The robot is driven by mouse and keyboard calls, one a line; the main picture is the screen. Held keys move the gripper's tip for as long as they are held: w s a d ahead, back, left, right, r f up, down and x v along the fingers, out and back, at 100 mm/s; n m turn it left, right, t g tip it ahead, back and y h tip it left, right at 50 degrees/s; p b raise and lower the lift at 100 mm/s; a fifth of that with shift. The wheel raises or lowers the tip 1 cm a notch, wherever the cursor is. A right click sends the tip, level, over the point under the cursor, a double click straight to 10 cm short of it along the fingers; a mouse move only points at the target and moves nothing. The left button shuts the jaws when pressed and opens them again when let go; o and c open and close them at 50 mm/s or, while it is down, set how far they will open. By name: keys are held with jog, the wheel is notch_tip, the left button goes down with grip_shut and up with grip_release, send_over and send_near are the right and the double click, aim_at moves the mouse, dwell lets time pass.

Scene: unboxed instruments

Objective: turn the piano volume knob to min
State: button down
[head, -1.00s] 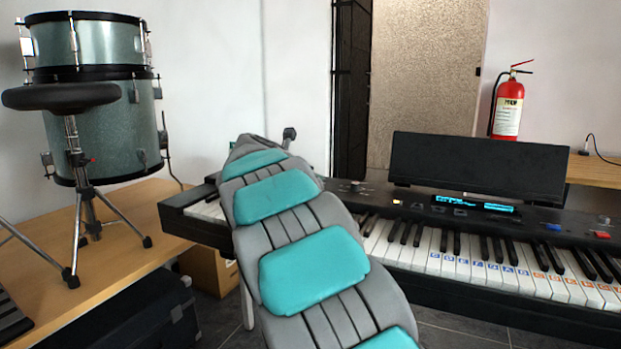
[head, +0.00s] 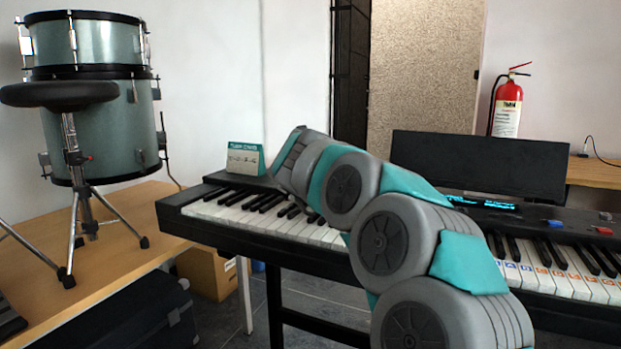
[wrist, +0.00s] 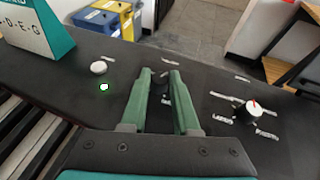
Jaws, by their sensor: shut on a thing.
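The black piano (head: 225,237) stands across the middle and right of the head view, partly covered by my arm. In the wrist view, my gripper (wrist: 161,75) has its two green fingers around a small dark knob (wrist: 160,84) on the piano's black panel (wrist: 120,60). The fingers are shut on it. Its pointer is hard to make out. White labels lie around it, too small to read. In the head view my arm hides the gripper and the knob.
A teal and white card (head: 245,158) stands on the piano's left end. A white button (wrist: 98,68) and a green-lit button (wrist: 104,87) lie left of my fingers. A drum (head: 100,125) and stool (head: 60,95) stand at the left.

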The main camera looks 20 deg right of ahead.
jog(key=shift+d+r+n+t+y+p, duration=0.15)
jog(key=shift+n+t+y+p, duration=0.15)
jog(key=shift+n+y+p, duration=0.35)
jog(key=shift+a+r+n+t+y+p, duration=0.15)
jog(key=shift+n+t+y+p, duration=0.15)
jog(key=shift+n+y+p, duration=0.35)
jog(key=shift+s+d+n+y+p, duration=0.1)
jog(key=shift+d+n+y+p, duration=0.1)
jog(key=shift+n+y+p, duration=0.75)
jog(key=shift+d+f+n+y+p, duration=0.15)
jog(key=shift+d+n+y, duration=0.05)
jog(key=shift+n+y, duration=0.9)
jog(key=shift+d+f+n+y+p, duration=0.1)
jog(key=shift+d+n+y+p, duration=0.1)
jog(key=shift+n+y, duration=1.25)
jog(key=shift+y, duration=0.7)
jog(key=shift+n+g+y, duration=0.5)
jog(key=shift+n+y, duration=0.1)
jog(key=shift+y, duration=0.1)
jog(key=c, duration=0.7)
grip_release()
jog(key=shift+d, duration=0.1)
